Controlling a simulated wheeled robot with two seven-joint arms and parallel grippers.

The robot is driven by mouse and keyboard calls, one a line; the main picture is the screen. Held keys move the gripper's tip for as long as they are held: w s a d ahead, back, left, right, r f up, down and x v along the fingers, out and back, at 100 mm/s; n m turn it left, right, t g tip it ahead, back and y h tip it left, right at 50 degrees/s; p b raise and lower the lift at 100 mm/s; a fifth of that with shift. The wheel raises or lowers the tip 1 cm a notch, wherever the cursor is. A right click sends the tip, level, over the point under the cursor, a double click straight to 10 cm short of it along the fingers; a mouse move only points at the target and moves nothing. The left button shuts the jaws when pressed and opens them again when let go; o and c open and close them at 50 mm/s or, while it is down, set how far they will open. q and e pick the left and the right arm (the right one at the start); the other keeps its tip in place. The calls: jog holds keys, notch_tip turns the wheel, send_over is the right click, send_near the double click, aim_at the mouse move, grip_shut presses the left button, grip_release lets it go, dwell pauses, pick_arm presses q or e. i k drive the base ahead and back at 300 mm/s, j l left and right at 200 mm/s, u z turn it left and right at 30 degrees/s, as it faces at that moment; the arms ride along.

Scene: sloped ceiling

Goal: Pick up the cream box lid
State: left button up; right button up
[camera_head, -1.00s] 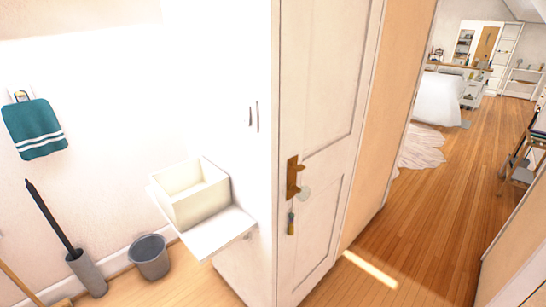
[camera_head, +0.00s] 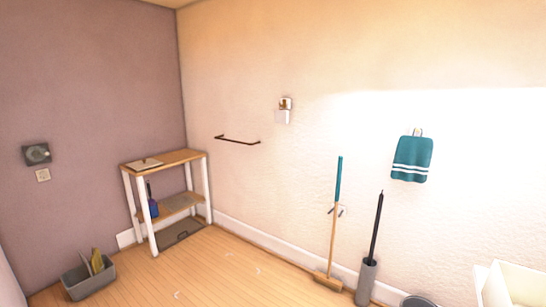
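A flat, pale panel with a small brown piece on top (camera_head: 145,163) lies on the top board of a wooden shelf unit at the left. It may be the cream box lid, but it is too small to be sure. An open cream box (camera_head: 518,284) shows at the lower right corner, cut off by the picture edge. No lid shows on the visible part of the box. Neither of my grippers is in view.
The shelf unit (camera_head: 182,157) stands in the corner. A grey bin (camera_head: 88,278) is on the floor at the lower left. A broom (camera_head: 335,220), a brush holder (camera_head: 366,280) and a bucket (camera_head: 418,301) line the right wall.

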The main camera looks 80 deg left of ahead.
aim_at(144, 165)
jog(key=u, duration=3.6)
jog(key=i+l+z, duration=0.1)
jog(key=i+l, duration=0.25)
jog(key=i+l+z, duration=0.1)
jog(key=i+l, duration=0.2)
jog(key=i, duration=0.3)
jog(key=i+u, duration=0.3)
jog(key=i, duration=0.2)
jog(key=i+l+u, duration=0.1)
jog(key=i+u, duration=0.2)
jog(key=i, duration=0.25)
jog(key=i+l+u, duration=0.25)
jog(key=i, duration=0.25)
jog(key=i+j+z, duration=0.2)
jog(key=i, duration=0.35)
jog(key=i+j+z, duration=0.15)
jog(key=i, duration=0.35)
jog(key=i+j+z, duration=0.2)
jog(key=i, duration=0.3)
